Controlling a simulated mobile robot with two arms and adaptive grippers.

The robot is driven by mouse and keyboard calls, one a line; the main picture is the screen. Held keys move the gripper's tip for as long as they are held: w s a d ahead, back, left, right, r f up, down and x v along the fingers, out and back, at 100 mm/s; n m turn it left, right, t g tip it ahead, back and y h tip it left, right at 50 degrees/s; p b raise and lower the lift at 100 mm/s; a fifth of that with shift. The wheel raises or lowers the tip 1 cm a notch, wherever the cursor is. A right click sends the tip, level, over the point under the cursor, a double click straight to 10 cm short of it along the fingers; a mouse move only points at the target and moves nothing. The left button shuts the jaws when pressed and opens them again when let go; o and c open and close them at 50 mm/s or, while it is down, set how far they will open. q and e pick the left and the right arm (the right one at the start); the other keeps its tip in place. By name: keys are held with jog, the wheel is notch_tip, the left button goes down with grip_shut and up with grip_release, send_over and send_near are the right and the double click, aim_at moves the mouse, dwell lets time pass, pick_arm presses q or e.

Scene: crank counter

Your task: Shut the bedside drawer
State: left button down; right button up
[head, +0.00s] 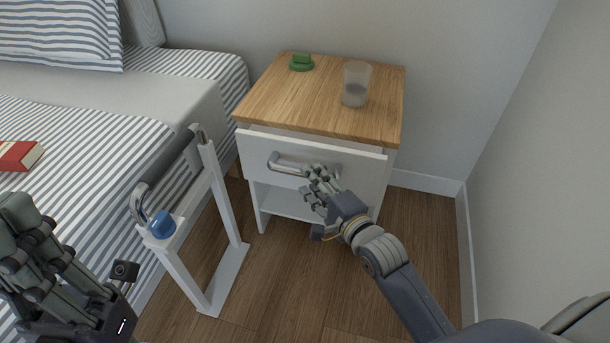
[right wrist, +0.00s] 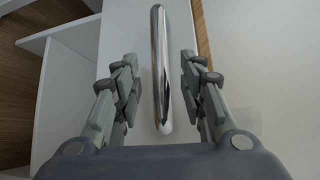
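The bedside drawer (head: 352,175) is the white front under the wooden top of the nightstand. Its front stands a little forward of the cabinet, with a narrow gap at its top edge. A silver bar handle (head: 287,164) is fixed across it. My right gripper (head: 316,178) is at the drawer front, covering the handle's right part. In the right wrist view, its fingers are spread on either side of the handle (right wrist: 160,70), with gaps on both sides. My left gripper (head: 30,235) is at the lower left, away from the drawer; its finger opening is unclear.
A glass (head: 356,84) and a green object (head: 301,62) stand on the nightstand top (head: 300,100). A white bed rail (head: 228,205) with a blue item (head: 162,224) stands left of the drawer. A red book (head: 18,156) lies on the bed. Wooden floor is clear at right.

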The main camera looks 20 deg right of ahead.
jog(key=shift+b+x, duration=0.75)
jog(key=shift+x, duration=1.4)
grip_shut()
